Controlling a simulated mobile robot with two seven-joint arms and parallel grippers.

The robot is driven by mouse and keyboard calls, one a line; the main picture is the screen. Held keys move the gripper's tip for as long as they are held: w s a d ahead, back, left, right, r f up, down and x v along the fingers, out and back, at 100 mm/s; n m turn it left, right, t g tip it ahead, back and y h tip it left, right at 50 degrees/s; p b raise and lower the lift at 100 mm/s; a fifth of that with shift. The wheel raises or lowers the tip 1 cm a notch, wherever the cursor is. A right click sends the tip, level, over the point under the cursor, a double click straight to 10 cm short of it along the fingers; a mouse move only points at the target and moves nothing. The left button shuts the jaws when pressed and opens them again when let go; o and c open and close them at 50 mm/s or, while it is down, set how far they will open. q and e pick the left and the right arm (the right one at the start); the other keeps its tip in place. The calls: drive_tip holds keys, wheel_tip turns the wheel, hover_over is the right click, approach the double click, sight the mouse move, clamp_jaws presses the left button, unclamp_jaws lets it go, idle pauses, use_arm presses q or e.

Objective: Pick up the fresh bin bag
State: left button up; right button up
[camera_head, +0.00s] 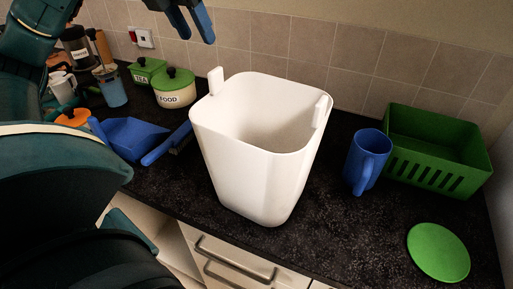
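No bin bag can be made out in this view. A white bin (255,165) stands upright on the dark worktop, with its open top facing up and a white tab on each of two sides of its rim. No bag shows inside it. My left gripper (195,38) is at the top edge of the picture, above and behind the bin's left side. Its two blue fingers point down and stand apart with nothing between them. My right gripper is not in view.
A blue dustpan (128,137) with brush lies left of the bin; green (147,70) and cream (174,88) tins stand behind. A blue mug (366,162), green basket (440,150) and green disc (438,252) are right. A tiled wall (310,45) closes the back.

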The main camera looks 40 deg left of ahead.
sight(213, 71)
use_arm(q)
drive_tip(key=b+x, duration=0.1)
drive_tip(key=x, duration=0.1)
drive_tip(key=b+x, duration=0.2)
drive_tip(key=a+b+x, duration=0.1)
drive_tip(key=x, duration=0.2)
drive_tip(key=shift+s+f, duration=0.15)
drive_tip(key=shift+s, duration=0.05)
drive_tip(key=shift+w+f+b, duration=0.2)
drive_tip(key=shift+f+b, duration=0.15)
drive_tip(key=shift+b, duration=0.05)
drive_tip(key=x, duration=0.4)
drive_tip(key=shift+d+f+b, duration=0.1)
drive_tip(key=shift+d+b, duration=0.15)
drive_tip(key=shift+b, duration=0.05)
drive_tip(key=shift+w+f, duration=0.15)
drive_tip(key=shift+f, duration=0.1)
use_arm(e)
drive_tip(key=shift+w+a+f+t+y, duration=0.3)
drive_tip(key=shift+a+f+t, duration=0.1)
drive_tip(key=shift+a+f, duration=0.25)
use_arm(q)
drive_tip(key=shift+c, duration=0.2)
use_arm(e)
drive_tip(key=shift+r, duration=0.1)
